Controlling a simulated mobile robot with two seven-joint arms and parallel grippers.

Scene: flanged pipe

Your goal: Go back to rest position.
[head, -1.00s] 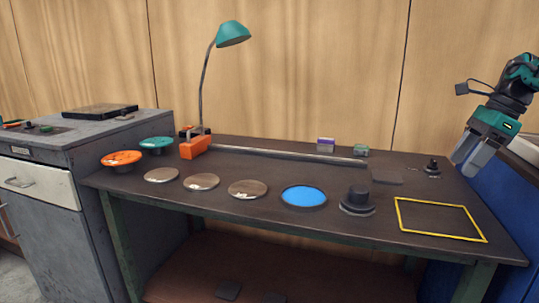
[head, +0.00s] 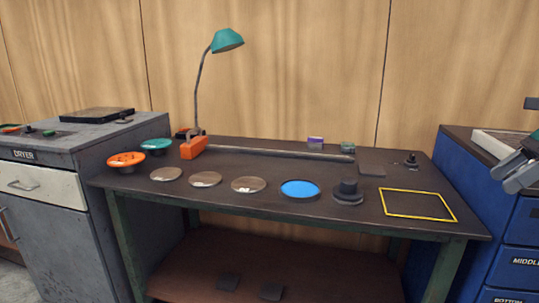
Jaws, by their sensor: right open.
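My right gripper (head: 520,172) is at the right edge of the head view, partly cut off by the frame. It is open and empty, in front of the blue cabinet and clear of the workbench. My left gripper is not in view. The workbench (head: 290,218) stands in the middle. On it lie a long metal pipe (head: 275,152), an orange flanged part (head: 126,160), a teal flanged part (head: 156,146), several round metal discs (head: 248,185), a blue disc (head: 300,189) and a black stepped flange piece (head: 348,192).
A yellow square outline (head: 418,205) on the bench is empty. A teal lamp (head: 227,41) and an orange clamp block (head: 193,148) stand at the back left. A grey dryer cabinet (head: 60,185) is on the left. A blue drawer cabinet (head: 470,200) is on the right.

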